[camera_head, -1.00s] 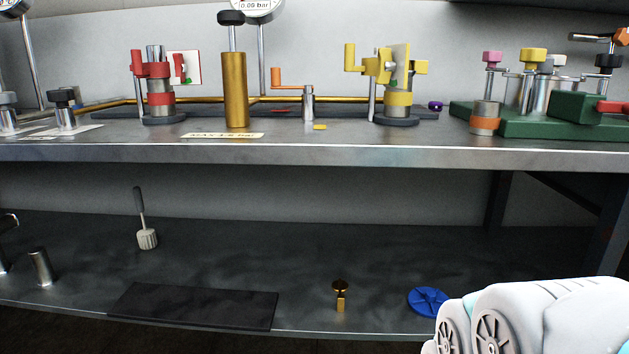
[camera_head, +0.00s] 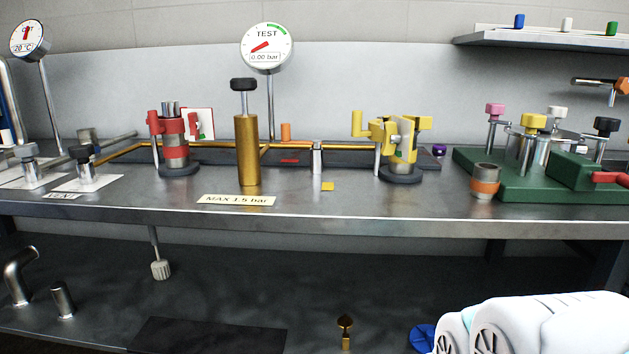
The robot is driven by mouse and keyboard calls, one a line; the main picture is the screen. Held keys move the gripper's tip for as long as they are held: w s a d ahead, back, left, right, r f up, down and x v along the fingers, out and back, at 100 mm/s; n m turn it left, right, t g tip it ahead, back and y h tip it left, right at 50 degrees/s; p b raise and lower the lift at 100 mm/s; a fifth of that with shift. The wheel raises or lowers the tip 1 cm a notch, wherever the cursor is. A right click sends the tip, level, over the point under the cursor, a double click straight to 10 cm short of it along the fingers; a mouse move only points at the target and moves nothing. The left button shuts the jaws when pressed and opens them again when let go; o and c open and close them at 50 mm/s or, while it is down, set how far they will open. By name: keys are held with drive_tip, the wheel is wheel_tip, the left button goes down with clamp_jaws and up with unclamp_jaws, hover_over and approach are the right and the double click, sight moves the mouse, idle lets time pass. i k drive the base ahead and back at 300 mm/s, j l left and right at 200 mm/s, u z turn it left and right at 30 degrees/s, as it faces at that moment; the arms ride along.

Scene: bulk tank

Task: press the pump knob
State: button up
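The pump is an upright gold cylinder (camera_head: 247,150) on the bench, left of centre. A thin steel rod rises from its top and carries a black knob (camera_head: 243,84), which stands clear above the cylinder. A round gauge marked TEST (camera_head: 266,46) stands behind it and reads 0.00 bar. A label reading MAX 1.5 bar (camera_head: 236,200) lies in front of the pump. My gripper is out of view; only a white part of my arm shows at the lower right, well away from the pump.
Left of the pump stands a red clamp fitting (camera_head: 176,150); right of it are a steel post (camera_head: 317,157) and a yellow clamp fitting (camera_head: 401,145). A green block (camera_head: 515,168) with coloured knobs fills the right. Space above the pump knob is clear.

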sight(242, 85)
drive_tip(key=i+u, duration=0.15)
drive_tip(key=u, duration=0.7)
